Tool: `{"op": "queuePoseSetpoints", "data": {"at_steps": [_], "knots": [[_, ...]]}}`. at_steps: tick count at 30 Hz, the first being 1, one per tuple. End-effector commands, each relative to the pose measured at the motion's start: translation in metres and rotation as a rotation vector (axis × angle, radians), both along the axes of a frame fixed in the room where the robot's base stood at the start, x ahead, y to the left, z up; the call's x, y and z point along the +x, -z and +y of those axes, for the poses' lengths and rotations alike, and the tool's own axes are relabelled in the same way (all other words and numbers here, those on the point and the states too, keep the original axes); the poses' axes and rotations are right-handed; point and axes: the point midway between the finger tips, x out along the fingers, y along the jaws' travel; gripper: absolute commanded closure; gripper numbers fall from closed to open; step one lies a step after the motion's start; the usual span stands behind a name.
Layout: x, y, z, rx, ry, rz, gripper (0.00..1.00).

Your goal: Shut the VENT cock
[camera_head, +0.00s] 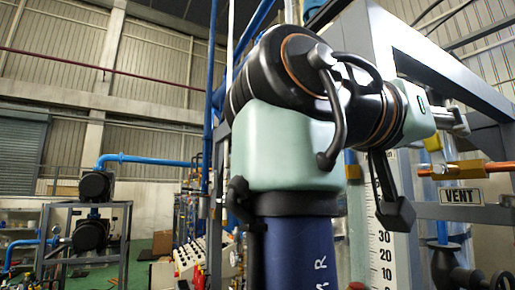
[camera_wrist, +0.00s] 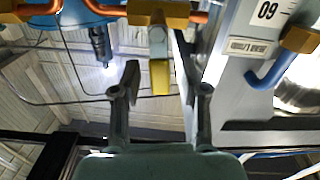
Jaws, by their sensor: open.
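The VENT label (camera_head: 460,196) is a white plate on the grey frame at the right of the head view. Above it is a brass cock body (camera_head: 466,170) on a copper pipe. Its yellow-tipped lever (camera_head: 433,143) stands up from the body, partly behind my arm. In the wrist view, a brass body (camera_wrist: 172,12) on copper pipe is at the top. A lever with a yellow end (camera_wrist: 160,77) points from it toward me, crosswise to the pipe. My gripper (camera_wrist: 158,88) is open, with a finger on each side of the yellow end. Contact is not visible. My gripper (camera_head: 460,120) also shows in the head view.
A white scale (camera_head: 384,240) stands left of the VENT label. Another brass fitting (camera_wrist: 302,39) with a blue hooked handle (camera_wrist: 268,75) lies to the right in the wrist view. Grey frame bars surround the cock closely.

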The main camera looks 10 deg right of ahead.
Motion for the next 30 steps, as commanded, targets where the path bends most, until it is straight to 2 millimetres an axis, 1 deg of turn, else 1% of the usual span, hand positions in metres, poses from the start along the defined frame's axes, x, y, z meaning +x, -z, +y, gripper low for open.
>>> {"op": "queuePoseSetpoints", "data": {"at_steps": [2, 9, 10, 15, 20, 26, 27, 29, 30], "knots": [[0.0000, 0.0001, 0.0002, 0.000, 0.000, 0.000, 0.58], [-0.0001, 0.0001, 0.0004, 0.000, 0.000, 0.000, 0.98], [-0.0001, 0.0001, 0.0004, 0.000, 0.000, 0.000, 1.00], [-0.0008, -0.0011, 0.0002, 0.003, 0.000, -0.013, 1.00], [-0.0056, -0.0024, -0.0009, 0.027, 0.000, -0.121, 1.00], [-0.0060, -0.0008, -0.0009, 0.028, 0.001, -0.124, 1.00], [-0.0061, -0.0008, -0.0009, 0.028, 0.001, -0.124, 0.77], [-0.0061, -0.0008, -0.0009, 0.028, 0.001, -0.124, 0.67], [-0.0060, -0.0008, -0.0009, 0.028, 0.001, -0.124, 0.61]]}}
